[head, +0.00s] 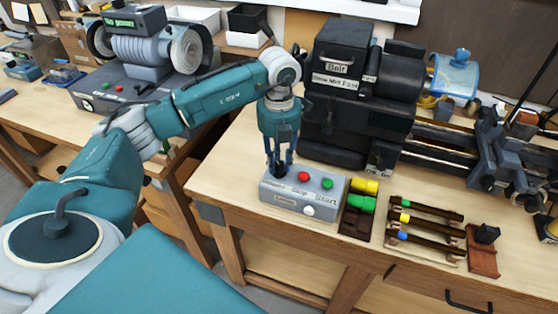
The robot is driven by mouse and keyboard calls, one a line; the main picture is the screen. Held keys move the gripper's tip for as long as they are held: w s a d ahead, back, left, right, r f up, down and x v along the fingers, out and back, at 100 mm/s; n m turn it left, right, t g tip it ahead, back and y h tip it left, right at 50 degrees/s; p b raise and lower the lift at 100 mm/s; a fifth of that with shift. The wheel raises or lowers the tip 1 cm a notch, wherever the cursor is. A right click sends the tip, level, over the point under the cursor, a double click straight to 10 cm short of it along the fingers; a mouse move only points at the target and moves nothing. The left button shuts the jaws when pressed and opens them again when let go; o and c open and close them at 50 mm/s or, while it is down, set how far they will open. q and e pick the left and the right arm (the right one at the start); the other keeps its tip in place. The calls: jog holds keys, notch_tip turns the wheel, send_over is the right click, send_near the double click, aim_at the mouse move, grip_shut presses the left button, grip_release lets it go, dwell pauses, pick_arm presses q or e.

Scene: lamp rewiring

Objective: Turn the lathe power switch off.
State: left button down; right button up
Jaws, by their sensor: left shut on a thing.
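The lathe control box (292,205) is a grey box at the front edge of the wooden bench. Its top carries a red button (304,176), a green button (327,184) and labels that seem to read Power, Stop and Start. A round white knob (309,211) is on its front face. My left gripper (279,170) points down at the left end of the box top, shut on the dark power switch there. The fingers cover most of the switch, so its position cannot be told. My right gripper is not in view.
The dark lathe (345,107) stands behind the box. Right of the box are a small tray with yellow (365,186) and green (362,203) pieces, and a rack of rods (424,229). A bench grinder (150,50) stands on the left bench.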

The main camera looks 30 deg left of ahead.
aim_at(279, 164)
pick_arm(q)
jog(key=c, duration=1.4)
grip_release()
jog(key=shift+w+r, duration=0.1)
jog(key=shift+c, duration=0.2)
notch_tip(279, 164, up, 12)
